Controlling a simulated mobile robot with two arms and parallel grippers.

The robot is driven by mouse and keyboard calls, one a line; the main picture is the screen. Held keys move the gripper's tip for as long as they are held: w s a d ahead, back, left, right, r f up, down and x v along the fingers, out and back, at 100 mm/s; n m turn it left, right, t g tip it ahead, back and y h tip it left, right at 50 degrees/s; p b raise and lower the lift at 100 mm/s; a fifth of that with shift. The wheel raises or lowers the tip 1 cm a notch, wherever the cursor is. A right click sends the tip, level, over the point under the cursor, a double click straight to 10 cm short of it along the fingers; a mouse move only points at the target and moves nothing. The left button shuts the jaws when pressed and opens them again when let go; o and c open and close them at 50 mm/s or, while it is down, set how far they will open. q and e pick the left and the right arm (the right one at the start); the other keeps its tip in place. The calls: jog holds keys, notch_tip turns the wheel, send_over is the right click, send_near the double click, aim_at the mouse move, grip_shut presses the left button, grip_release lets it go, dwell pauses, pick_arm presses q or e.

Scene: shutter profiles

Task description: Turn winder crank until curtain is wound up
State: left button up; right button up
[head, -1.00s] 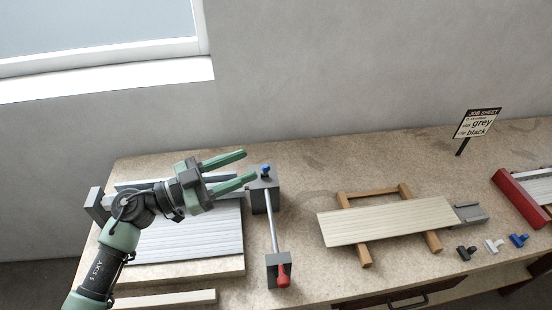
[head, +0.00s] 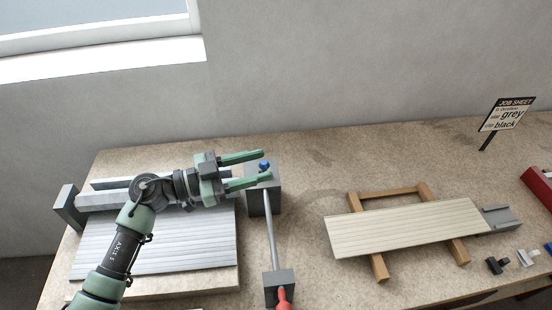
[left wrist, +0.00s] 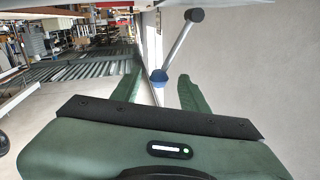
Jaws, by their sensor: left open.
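The winder stands at the left of the bench: a roller (head: 110,198) between grey end blocks (head: 68,207), with the pale slatted curtain (head: 150,243) spread flat in front of it. A blue crank knob (head: 264,165) shows at the roller's right end block. My left gripper (head: 266,166) is open, its fingers pointing right, with the knob appearing between the fingertips. In the left wrist view the blue knob (left wrist: 158,76) lies between the open fingers, on a grey rod running to a dark end piece (left wrist: 194,15). Contact with the knob cannot be told. My right gripper is out of view.
A metal bar (head: 271,240) runs forward to a grey block with a red handle (head: 284,297). A slatted panel (head: 405,228) lies on a wooden frame at the middle right. Small clips (head: 497,265), a job sheet sign (head: 507,114) and a red-ended object (head: 538,186) are farther right.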

pick_arm(q)
jog(key=p+x, duration=0.1)
jog(key=x, duration=0.4)
jog(key=shift+s, duration=0.1)
jog(key=shift+c, duration=0.2)
grip_shut()
dwell(1.1)
